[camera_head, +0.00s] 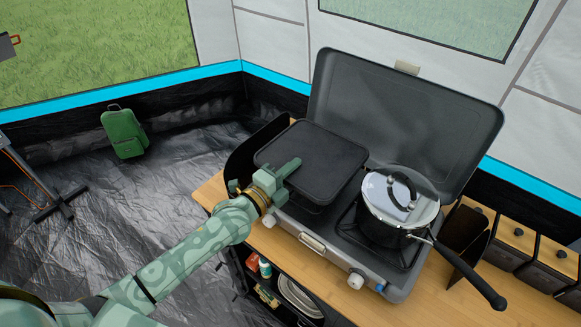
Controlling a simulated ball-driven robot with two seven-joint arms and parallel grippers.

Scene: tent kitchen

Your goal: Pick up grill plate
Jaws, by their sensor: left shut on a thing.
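The grill plate (318,155) is a flat, dark, rounded rectangle with a low rim. It lies over the left half of the open camping stove (328,258). My left gripper (286,172) is at the plate's front left edge and is shut on it, with a green finger showing over the rim. Whether the plate is lifted clear of the stove is hard to tell. My right gripper is not in view.
A lidded pot (400,200) stands on the stove's right half, its long black handle (470,272) sticking out front right. The raised stove lid (405,110) stands behind. Dark boxes (512,240) line the counter's right. A green backpack (124,133) is on the floor.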

